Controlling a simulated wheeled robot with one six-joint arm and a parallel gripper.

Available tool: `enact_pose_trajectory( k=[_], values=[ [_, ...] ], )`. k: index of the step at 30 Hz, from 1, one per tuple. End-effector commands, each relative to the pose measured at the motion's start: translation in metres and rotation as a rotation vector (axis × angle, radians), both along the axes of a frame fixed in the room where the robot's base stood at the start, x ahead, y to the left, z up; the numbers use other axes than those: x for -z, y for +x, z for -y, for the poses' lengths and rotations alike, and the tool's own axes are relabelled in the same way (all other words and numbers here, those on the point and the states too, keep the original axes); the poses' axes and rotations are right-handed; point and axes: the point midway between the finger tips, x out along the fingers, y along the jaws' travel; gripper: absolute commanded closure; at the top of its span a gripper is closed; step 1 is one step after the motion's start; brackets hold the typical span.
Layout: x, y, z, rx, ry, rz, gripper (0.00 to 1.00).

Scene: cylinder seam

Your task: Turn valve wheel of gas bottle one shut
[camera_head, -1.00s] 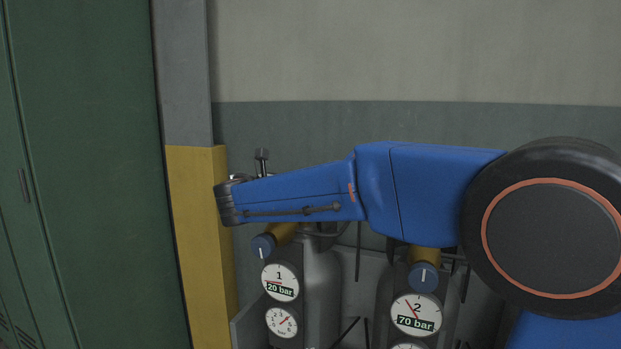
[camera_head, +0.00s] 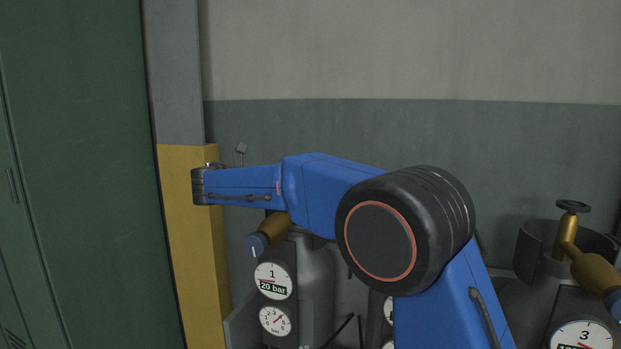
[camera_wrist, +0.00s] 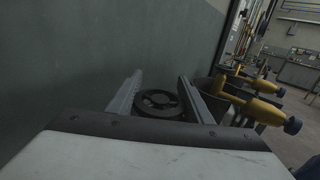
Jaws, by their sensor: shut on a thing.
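Gas bottle one (camera_head: 316,270) is a grey cylinder in the head view, with a brass regulator ending in a blue knob (camera_head: 257,244). Its gauge (camera_head: 272,280) is marked 1 and 20 bar. My blue arm passes in front of its top and hides its valve wheel there. In the wrist view, a dark round spoked valve wheel (camera_wrist: 160,101) sits between the two fingers of my gripper (camera_wrist: 161,77). The gripper is shut on this wheel. The wheel appears to be bottle one's, as other regulators stand off to the right.
Bottle two is mostly hidden behind my arm. Bottle three, with its gauge (camera_head: 582,336) and dark valve wheel (camera_head: 573,206), stands at the right. A yellow and grey post (camera_head: 190,240) and a green locker (camera_head: 80,180) are close on the left. The wall is behind.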

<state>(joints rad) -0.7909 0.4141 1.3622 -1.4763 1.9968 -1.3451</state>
Motion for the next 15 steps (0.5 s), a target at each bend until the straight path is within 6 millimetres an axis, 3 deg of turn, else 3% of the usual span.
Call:
enact_pose_trajectory(
  k=[12,13,15],
  values=[
    [-0.001,0.0001,0.0002,0.006,0.001,0.002,0.77],
    [-0.001,0.0001,0.0002,0.006,0.001,0.002,0.52],
    [-0.001,0.0,0.0003,0.006,0.001,0.002,0.36]
  ],
)
